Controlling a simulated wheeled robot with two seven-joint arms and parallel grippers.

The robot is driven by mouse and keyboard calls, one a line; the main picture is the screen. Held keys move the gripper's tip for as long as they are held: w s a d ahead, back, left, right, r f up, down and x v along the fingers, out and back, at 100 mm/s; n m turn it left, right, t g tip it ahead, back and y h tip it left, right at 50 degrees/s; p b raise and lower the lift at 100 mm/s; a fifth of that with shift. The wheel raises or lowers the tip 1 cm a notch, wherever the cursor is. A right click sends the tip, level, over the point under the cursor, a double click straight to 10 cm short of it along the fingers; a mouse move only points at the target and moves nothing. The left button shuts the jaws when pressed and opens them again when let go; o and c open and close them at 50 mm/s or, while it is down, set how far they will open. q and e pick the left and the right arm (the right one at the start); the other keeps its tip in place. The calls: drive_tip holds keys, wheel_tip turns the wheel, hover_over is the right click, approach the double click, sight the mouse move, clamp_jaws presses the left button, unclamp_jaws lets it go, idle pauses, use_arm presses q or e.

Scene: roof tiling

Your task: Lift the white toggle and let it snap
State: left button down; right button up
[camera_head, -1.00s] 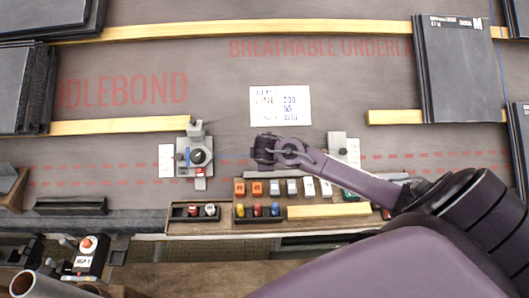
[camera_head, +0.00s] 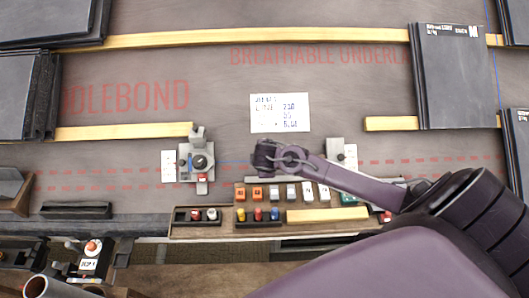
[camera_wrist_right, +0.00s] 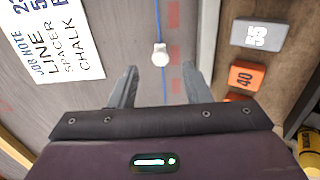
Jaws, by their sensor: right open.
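The white toggle (camera_wrist_right: 160,55) is a small rounded piece on the thin blue line (camera_wrist_right: 163,90) that runs over the grey underlay in the right wrist view. My right gripper (camera_wrist_right: 160,86) is open, with its two fingers on either side of the blue line. The toggle shows just beyond the fingertips, between them, and nothing is held. In the head view my right gripper (camera_head: 266,156) hangs over the line between two grey clamp blocks, the left one (camera_head: 198,162) and the right one (camera_head: 341,152). It hides the toggle there. My left gripper is not in view.
A wooden tray (camera_head: 240,196) with orange, grey and white blocks lies just in front of the line. A white job note (camera_head: 280,112) lies behind it. Dark slates (camera_head: 452,80) are stacked on the battens at the right.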

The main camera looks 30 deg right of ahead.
drive_tip(key=shift+r, duration=0.1)
drive_tip(key=p+v, duration=0.5)
drive_tip(key=v, duration=0.1)
idle(0.3)
idle(0.7)
